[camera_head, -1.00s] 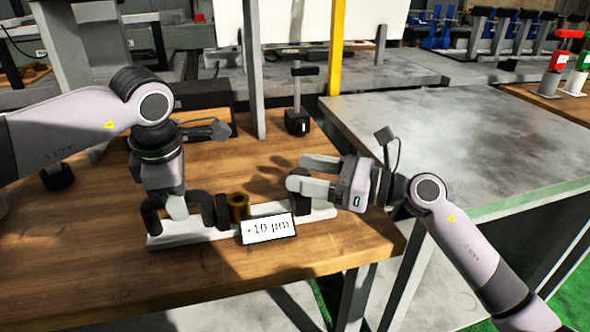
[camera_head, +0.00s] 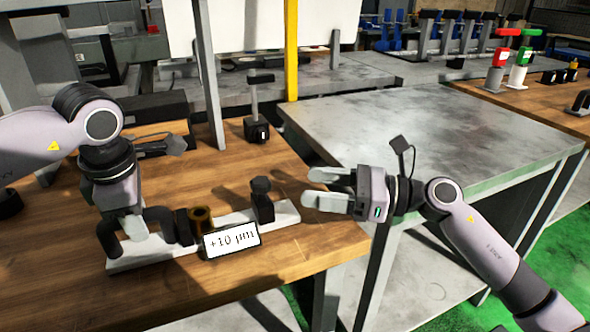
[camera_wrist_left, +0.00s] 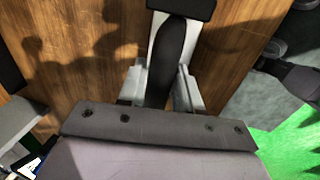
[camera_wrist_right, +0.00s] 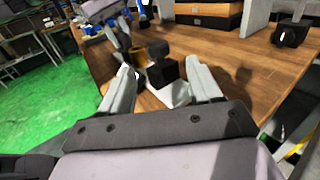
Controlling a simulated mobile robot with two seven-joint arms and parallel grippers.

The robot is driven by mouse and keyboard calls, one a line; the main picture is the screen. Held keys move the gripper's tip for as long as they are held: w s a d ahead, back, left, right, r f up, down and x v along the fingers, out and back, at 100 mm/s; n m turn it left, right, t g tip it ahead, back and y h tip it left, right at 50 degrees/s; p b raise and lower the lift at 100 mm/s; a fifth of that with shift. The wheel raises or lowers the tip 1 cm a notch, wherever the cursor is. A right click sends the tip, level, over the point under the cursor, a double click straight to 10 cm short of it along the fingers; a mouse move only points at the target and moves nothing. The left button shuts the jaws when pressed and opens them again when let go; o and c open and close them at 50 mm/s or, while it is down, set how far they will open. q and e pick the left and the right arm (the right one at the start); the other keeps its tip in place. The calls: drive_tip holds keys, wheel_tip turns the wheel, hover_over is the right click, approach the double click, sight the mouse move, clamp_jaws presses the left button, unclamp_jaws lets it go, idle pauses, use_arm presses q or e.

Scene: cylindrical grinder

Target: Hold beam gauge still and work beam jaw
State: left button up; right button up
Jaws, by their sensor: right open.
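The beam gauge is a pale bar (camera_head: 287,214) on the wooden bench, with a black arched handle (camera_head: 107,238) at its left end. A brass ring (camera_head: 200,218) sits beside a black block, and a white display (camera_head: 232,241) reads +10 µm. The black beam jaw (camera_head: 262,202) stands upright near the bar's right end; it also shows in the right wrist view (camera_wrist_right: 163,72). My left gripper (camera_head: 134,230) has its fingers closed on either side of the handle (camera_wrist_left: 168,60). My right gripper (camera_head: 328,188) is open and empty, right of the jaw and apart from it.
A black stand with a post (camera_head: 256,130) is at the bench's back. A grey metal table (camera_head: 430,130) lies beyond my right gripper, across a gap from the wooden bench (camera_head: 190,290). Red and green topped items (camera_head: 512,60) stand on another bench at the far right.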

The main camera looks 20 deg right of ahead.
use_arm(q)
drive_tip(key=o, duration=0.4)
drive_tip(key=shift+d, duration=0.1)
drive_tip(key=r, duration=0.4)
drive_tip(key=s+r, duration=0.1)
drive_tip(key=r, duration=0.3)
drive_tip(key=s+r, duration=0.1)
drive_tip(key=r, duration=0.2)
drive_tip(key=shift+s+r, duration=0.2)
drive_tip(key=shift+r, duration=0.2)
